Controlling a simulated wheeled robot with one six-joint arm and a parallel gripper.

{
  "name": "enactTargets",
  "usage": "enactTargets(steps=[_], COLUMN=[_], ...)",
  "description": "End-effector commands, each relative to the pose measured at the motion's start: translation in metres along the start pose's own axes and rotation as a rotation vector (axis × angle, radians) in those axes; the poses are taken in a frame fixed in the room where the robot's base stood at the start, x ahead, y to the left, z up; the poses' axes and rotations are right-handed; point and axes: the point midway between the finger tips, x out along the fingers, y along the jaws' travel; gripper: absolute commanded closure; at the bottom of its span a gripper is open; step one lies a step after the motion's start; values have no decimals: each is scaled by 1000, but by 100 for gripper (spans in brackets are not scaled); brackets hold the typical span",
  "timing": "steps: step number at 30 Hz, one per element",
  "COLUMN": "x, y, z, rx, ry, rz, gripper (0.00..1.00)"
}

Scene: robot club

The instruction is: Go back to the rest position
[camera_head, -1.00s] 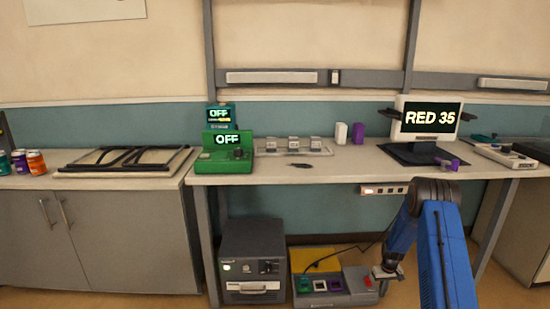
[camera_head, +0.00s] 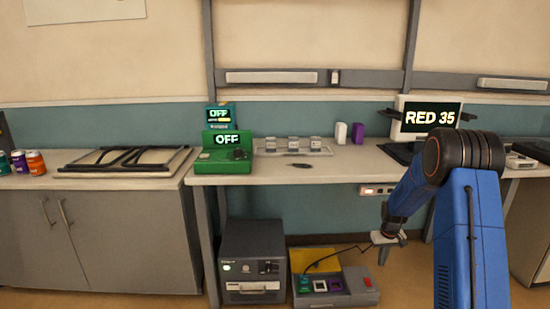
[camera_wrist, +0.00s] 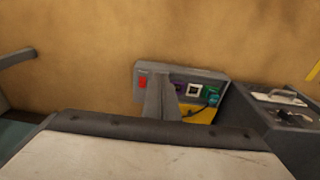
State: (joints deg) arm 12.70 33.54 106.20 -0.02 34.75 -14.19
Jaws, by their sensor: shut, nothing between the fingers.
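My gripper (camera_head: 383,256) is shut and empty. In the head view it hangs from my blue arm in front of the desk, below the desktop's level. It is above and a little right of the grey button box (camera_head: 350,297) on the floor, and clear of it. In the wrist view my shut fingers (camera_wrist: 162,95) stand in front of the button box (camera_wrist: 222,74), covering part of its face. The box's red button (camera_wrist: 142,82) shows left of the fingers; the white and green ones show right of them.
A dark grey machine (camera_head: 252,262) stands on the floor left of the button box. The desk (camera_head: 340,165) carries a green device (camera_head: 222,158) reading OFF and a monitor (camera_head: 428,117) reading RED 35. My arm hides part of the desk's right side. A thin cable runs near my gripper.

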Motion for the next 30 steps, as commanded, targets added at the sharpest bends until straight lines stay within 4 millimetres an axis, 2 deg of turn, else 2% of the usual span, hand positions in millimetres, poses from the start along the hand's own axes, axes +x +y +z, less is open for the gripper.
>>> enactTargets(steps=[1,3,15,24,30], x=[-21,-45,-165,-238,-277], y=[-6,-13,-54,-82,-100], z=[4,11,69,128,173], rx=[-1,-1,4,8,10], ry=[12,23,82,126,156], rz=[2,4,11,12,11], gripper=[100,100,100,100,100])
